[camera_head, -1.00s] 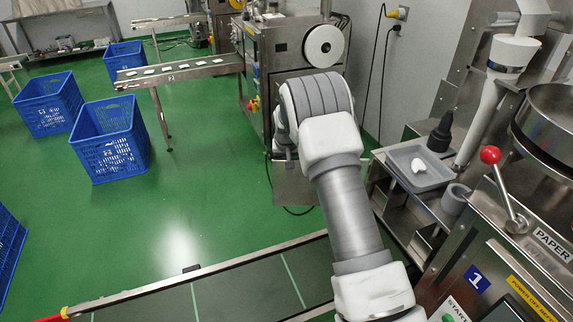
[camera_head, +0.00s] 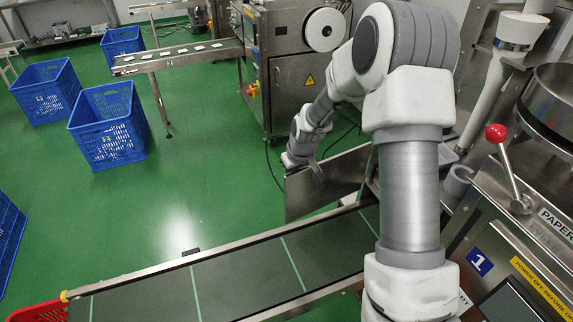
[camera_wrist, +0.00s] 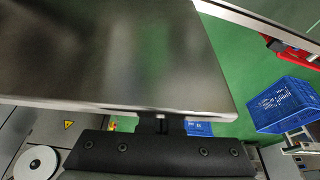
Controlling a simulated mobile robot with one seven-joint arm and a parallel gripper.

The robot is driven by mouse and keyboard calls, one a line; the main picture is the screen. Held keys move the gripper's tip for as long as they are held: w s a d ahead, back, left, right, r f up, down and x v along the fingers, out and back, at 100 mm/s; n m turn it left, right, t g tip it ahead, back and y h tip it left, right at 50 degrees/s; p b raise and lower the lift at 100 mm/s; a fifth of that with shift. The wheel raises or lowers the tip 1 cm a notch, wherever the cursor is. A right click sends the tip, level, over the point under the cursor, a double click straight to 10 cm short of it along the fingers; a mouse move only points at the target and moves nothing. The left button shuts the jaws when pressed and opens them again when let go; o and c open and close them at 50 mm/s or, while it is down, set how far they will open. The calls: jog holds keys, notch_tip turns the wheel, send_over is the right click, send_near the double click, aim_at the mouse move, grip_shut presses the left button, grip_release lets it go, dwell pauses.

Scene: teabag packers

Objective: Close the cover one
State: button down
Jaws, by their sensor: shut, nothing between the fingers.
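The cover (camera_head: 318,188) is a flat metal panel standing out from the side of the machine marked 1, beyond the conveyor in the head view. It fills the upper left of the wrist view (camera_wrist: 110,60). My gripper (camera_head: 317,171) is at the panel's upper left edge. In the wrist view my shut fingers (camera_wrist: 160,121) are right at the panel's near edge, with nothing held between them; I cannot tell whether they touch it. My arm hides the panel's right end and its joint with the machine.
A conveyor (camera_head: 240,275) runs along the front. The machine marked 1 (camera_head: 478,263) has a red-knobbed lever (camera_head: 497,134). Another machine (camera_head: 305,85) stands behind. Blue crates (camera_head: 108,125) stand on the left; the green floor (camera_head: 215,190) between is clear.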

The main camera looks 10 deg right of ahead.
jog(key=s+d+n+g+y+p, duration=0.2)
jog(key=s+d+n+p, duration=0.8)
jog(key=s, duration=1)
jog(key=shift+d+n+p, duration=0.3)
jog(key=shift+d+p, duration=1.35)
jog(key=shift+d, duration=1.7)
